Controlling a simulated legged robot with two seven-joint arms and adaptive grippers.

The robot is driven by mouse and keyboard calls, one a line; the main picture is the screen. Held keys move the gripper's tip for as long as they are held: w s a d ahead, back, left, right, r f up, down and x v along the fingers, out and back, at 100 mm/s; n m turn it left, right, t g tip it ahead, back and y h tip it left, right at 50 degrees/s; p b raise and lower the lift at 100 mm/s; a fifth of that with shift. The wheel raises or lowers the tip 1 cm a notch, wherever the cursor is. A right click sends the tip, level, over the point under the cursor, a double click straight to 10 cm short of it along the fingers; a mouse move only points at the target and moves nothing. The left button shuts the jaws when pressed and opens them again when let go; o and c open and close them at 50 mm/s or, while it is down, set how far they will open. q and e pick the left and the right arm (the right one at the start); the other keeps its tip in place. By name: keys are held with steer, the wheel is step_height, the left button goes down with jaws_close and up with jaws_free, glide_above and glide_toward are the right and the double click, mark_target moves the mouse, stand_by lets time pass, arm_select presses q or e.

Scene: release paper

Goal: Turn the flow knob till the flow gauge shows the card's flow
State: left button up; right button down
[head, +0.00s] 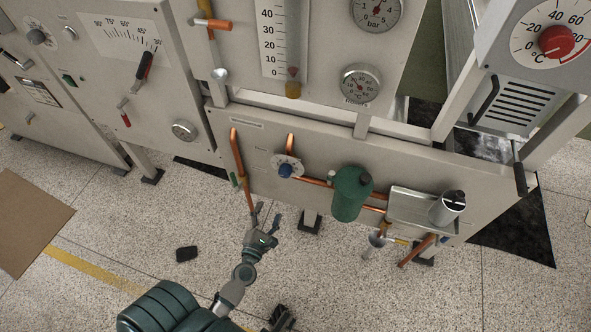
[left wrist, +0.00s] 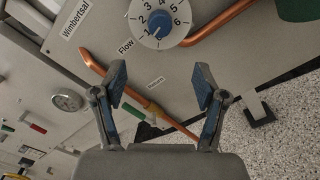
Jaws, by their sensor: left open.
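The flow knob (head: 286,170) is blue on a round white numbered dial, low on the grey panel, beside a copper pipe. In the left wrist view the knob (left wrist: 159,22) is at the top, next to the word "Flow". An upright tube gauge with a 0 to 40 scale (head: 271,40) is above; its reddish float (head: 292,75) sits near the bottom, by 0. I cannot tell its label. My left gripper (head: 265,218) is open and empty, below the knob and apart from it; its fingers (left wrist: 160,88) are spread. I cannot make out the card.
Copper pipes (head: 238,160) and a green vessel (head: 351,193) stand out from the panel near the knob. A metal can (head: 447,207) stands on a shelf at right. A black object (head: 186,253) lies on the speckled floor. The floor around it is mostly clear.

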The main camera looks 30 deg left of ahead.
arm_select(q)
steer(key=p, duration=0.2)
glide_toward(284, 176)
steer(key=x, duration=1)
steer(key=shift+b, duration=0.3)
steer(key=shift+w+a, duration=0.2)
steer(key=shift+w, duration=0.35)
arm_select(e)
steer(key=shift+s+d+f+g+h, duration=0.2)
steer(key=shift+s+g, duration=0.25)
steer(key=shift+s, duration=0.35)
steer(key=shift+s+d+f+g, duration=0.1)
steer(key=shift+s+d+g, duration=0.3)
steer(key=shift+s, duration=0.35)
steer(key=shift+s+d+f+g+h, duration=0.1)
steer(key=shift+s+d+g, duration=0.1)
steer(key=shift+s+g, duration=0.45)
steer(key=shift+s, duration=0.15)
arm_select(q)
steer(key=c, duration=1.1)
steer(key=shift+c, duration=0.2)
